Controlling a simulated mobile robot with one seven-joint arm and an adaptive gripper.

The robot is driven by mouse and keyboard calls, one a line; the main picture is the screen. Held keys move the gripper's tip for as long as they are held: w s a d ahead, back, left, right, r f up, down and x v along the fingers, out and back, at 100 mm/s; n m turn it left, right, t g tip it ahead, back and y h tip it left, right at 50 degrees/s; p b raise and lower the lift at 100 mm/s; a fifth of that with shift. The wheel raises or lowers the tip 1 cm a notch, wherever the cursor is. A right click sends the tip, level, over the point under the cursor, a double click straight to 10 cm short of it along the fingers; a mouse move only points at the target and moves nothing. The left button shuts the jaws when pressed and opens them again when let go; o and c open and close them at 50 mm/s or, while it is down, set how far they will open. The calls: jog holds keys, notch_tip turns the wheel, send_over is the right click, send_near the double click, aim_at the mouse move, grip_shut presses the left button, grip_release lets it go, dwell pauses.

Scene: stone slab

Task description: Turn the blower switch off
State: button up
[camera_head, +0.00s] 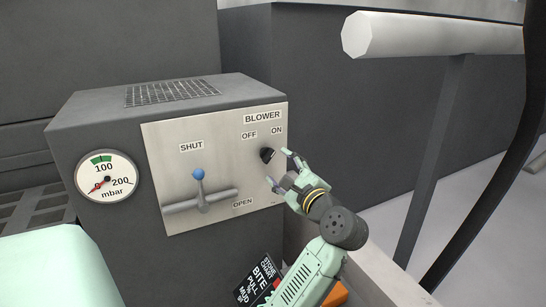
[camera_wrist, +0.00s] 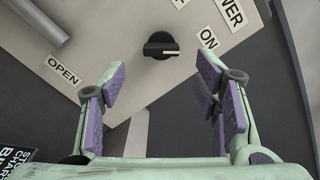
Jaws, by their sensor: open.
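The blower switch (camera_head: 267,155) is a black rotary knob on a pale panel (camera_head: 165,150), below the OFF and ON labels (camera_head: 263,134). In the wrist view the knob (camera_wrist: 160,46) shows at upper middle, its bar lying across the picture with one end toward the ON label (camera_wrist: 208,38). My gripper (camera_head: 278,168) is open in front of the panel, close to the knob's lower right. In the wrist view the fingers (camera_wrist: 160,80) are spread wide with nothing between them, and the knob lies ahead of them. I see no finger touching the knob.
A lever with a blue ball (camera_head: 198,174) stands left of the knob, between the SHUT and OPEN labels. A round gauge (camera_head: 106,175) is at the panel box's left. A thick pale rail (camera_head: 435,35) crosses the upper right. A black sign (camera_head: 259,283) stands low beside my arm.

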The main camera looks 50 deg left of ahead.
aim_at(270, 158)
jog(key=p+x, duration=0.1)
jog(key=x, duration=0.6)
jog(key=shift+w, duration=0.1)
jog(key=shift+c, duration=0.4)
jog(key=c, duration=1.1)
